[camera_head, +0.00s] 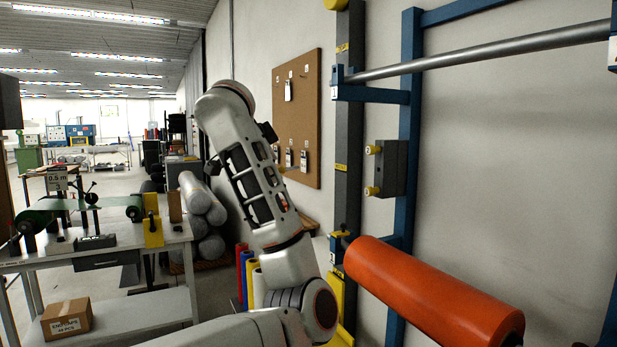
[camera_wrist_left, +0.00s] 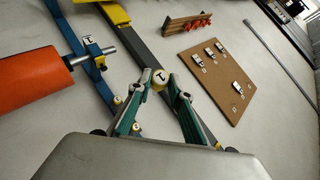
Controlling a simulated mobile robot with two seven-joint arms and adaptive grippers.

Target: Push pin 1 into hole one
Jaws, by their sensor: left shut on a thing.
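Pin 1 (camera_wrist_left: 159,79) is a yellow pin with a round pale face, in the left wrist view. My left gripper (camera_wrist_left: 160,86) is shut on it, with the pin between its two green-padded fingertips. The dark grey column (camera_wrist_left: 144,66) runs behind the pin; I cannot tell whether the pin touches it. The column (camera_head: 348,120) also shows in the head view, with yellow labels. I cannot make out hole one. In the head view my left arm hides most of the gripper and the pin. My right gripper is not in view.
A dark block (camera_head: 392,167) holds two yellow pins (camera_head: 373,150) beside the blue post (camera_head: 410,120). An orange roll (camera_head: 435,297) sticks out at lower right, below a steel bar (camera_head: 480,54). A brown board (camera_head: 298,115) hangs on the wall. A workbench (camera_head: 90,260) stands at left.

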